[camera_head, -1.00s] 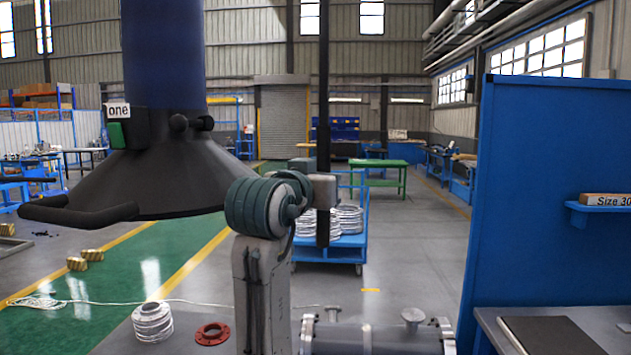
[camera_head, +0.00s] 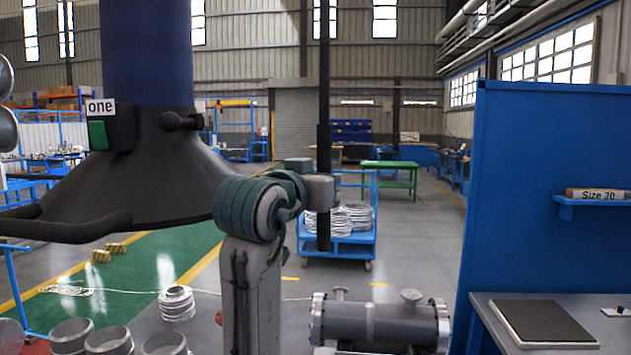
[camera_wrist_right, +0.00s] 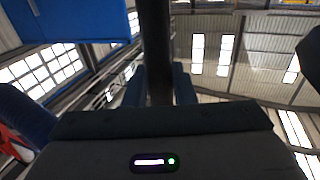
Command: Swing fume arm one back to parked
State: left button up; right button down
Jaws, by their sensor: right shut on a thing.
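Fume arm one shows in the head view as a dark conical hood (camera_head: 150,185) under a blue duct (camera_head: 147,55). It has a white "one" label (camera_head: 100,107), a green block and a black bar handle (camera_head: 65,230) at lower left. My right gripper (camera_head: 322,188) is at a dark vertical pole (camera_head: 323,90), right of the hood. In the right wrist view the pole (camera_wrist_right: 154,40) stands between its two fingers (camera_wrist_right: 160,88), shut on it. The pole's top is out of frame, so I cannot tell what it joins. My left gripper is not in view.
A grey flanged shell (camera_head: 385,322) lies low in front, right of my right arm. A blue panel (camera_head: 540,200) and a bench (camera_head: 490,312) stand at right. Metal rings (camera_head: 110,342) are at lower left. A blue cart (camera_head: 360,245) stands behind the pole.

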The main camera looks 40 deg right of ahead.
jog(key=shift+f, duration=0.2)
jog(key=c, duration=1.5)
grip_release()
jog(key=shift+o, duration=1.2)
jog(key=shift+d, duration=0.2)
jog(key=b+v, duration=1)
jog(key=shift+s+a, duration=0.15)
jog(key=shift+s, duration=0.05)
